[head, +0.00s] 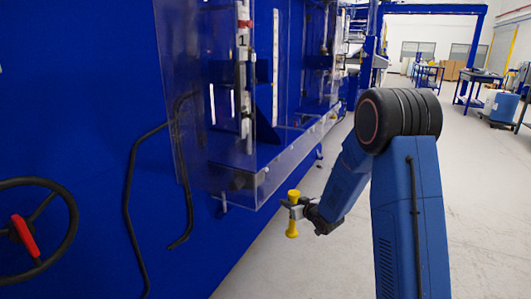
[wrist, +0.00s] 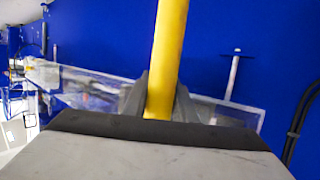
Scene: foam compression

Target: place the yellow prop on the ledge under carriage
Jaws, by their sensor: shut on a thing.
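The yellow prop (head: 292,228) is a short upright bar with wider ends. My gripper (head: 294,211) is shut around its middle and holds it in the air, below and in front of the clear-walled machine. In the wrist view the prop (wrist: 168,55) rises between the fingers of my gripper (wrist: 160,100), and its far end is out of frame. The carriage (head: 243,85) seems to be the grey upright part marked "1" behind the clear panel. The ledge (head: 240,160) appears to be the flat floor inside the clear enclosure; its exact seat is hard to make out.
A clear panel (head: 190,95) closes the near side of the enclosure. A black handwheel with a red handle (head: 25,235) and black hoses (head: 130,200) are on the blue wall at left. Open grey floor (head: 480,200) lies at right, with carts (head: 478,88) farther back.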

